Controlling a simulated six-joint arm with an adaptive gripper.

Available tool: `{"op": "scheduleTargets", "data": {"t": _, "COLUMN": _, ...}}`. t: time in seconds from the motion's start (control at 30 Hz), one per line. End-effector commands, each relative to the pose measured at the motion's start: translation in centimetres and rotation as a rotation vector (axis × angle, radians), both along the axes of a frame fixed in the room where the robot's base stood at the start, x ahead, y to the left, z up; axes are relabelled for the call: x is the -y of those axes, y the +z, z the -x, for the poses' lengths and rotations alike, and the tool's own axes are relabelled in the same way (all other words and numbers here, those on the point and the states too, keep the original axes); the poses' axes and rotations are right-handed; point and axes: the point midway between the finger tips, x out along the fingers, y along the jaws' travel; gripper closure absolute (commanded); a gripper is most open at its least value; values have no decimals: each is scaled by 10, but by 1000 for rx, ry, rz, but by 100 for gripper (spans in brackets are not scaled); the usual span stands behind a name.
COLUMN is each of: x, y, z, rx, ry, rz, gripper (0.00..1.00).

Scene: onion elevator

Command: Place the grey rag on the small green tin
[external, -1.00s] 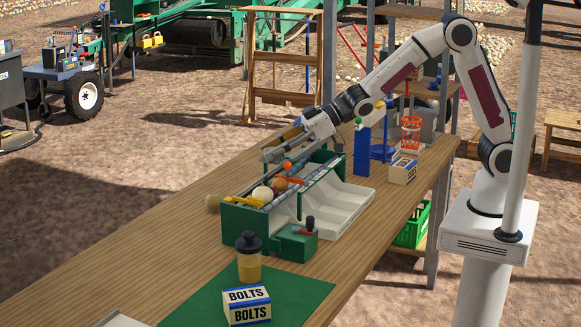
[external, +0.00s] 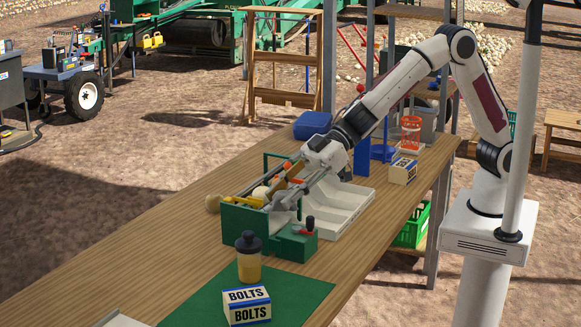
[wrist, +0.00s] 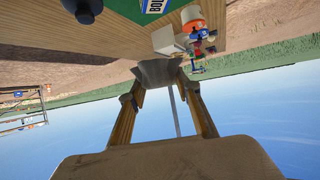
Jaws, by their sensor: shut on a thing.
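My gripper (external: 286,194) is low over the green-sided onion elevator (external: 243,226), pointing toward its near end. In the wrist view its fingers are closed on a grey piece (wrist: 158,72), which I take to be the grey rag. In the external view a grey patch shows at the fingertips, partly hidden by the fingers. A small green box (external: 297,244) with a black knob and a red lever stands at the elevator's near right corner. I cannot tell whether it is the small green tin. I make out no other clear tin.
A white tray (external: 338,212) lies right of the elevator. A blue bin (external: 313,125) stands behind.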

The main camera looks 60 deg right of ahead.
Motion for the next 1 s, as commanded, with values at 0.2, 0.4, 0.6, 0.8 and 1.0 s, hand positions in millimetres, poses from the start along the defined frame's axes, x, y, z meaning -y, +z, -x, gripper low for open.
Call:
{"op": "scheduleTargets", "data": {"t": 0.2, "x": -7, "y": -10, "z": 8, "rx": -3, "ry": 18, "rz": 1, "gripper": 88}}
{"op": "scheduleTargets", "data": {"t": 0.4, "x": -7, "y": -23, "z": 7, "rx": -1, "ry": 18, "rz": 2, "gripper": 88}}
{"op": "scheduleTargets", "data": {"t": 0.6, "x": -7, "y": -47, "z": 8, "rx": -5, "ry": 17, "rz": 4, "gripper": 88}}
{"op": "scheduleTargets", "data": {"t": 0.8, "x": -6, "y": -90, "z": 8, "rx": -5, "ry": 16, "rz": 6, "gripper": 88}}
{"op": "scheduleTargets", "data": {"t": 1.0, "x": -7, "y": -126, "z": 7, "rx": -1, "ry": 16, "rz": 3, "gripper": 88}}
